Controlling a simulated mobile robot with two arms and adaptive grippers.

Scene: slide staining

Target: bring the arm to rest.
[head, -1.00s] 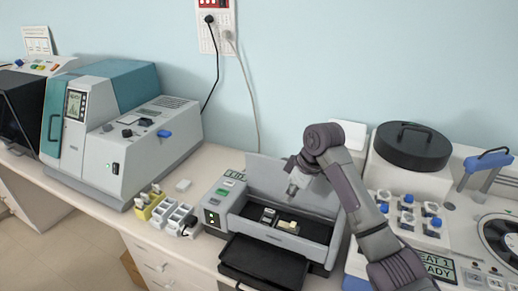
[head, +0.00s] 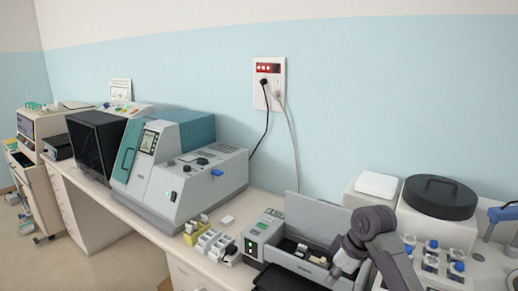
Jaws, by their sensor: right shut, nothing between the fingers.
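My right arm comes in from the lower right of the head view. Its gripper (head: 338,272) points down and is shut and empty. It shows in front of the right part of the open grey staining machine (head: 258,240), whose lid (head: 305,217) stands up at the back. Whether the gripper touches the machine cannot be told. My arm hides the machine's right end. My left gripper is not in view.
A large grey and teal machine (head: 216,172) stands left of the staining machine. Small racks (head: 208,240) sit between them. Right of my arm are blue-capped bottles (head: 431,247) and a black-lidded round unit (head: 440,196). A wall socket (head: 270,83) has cables hanging down.

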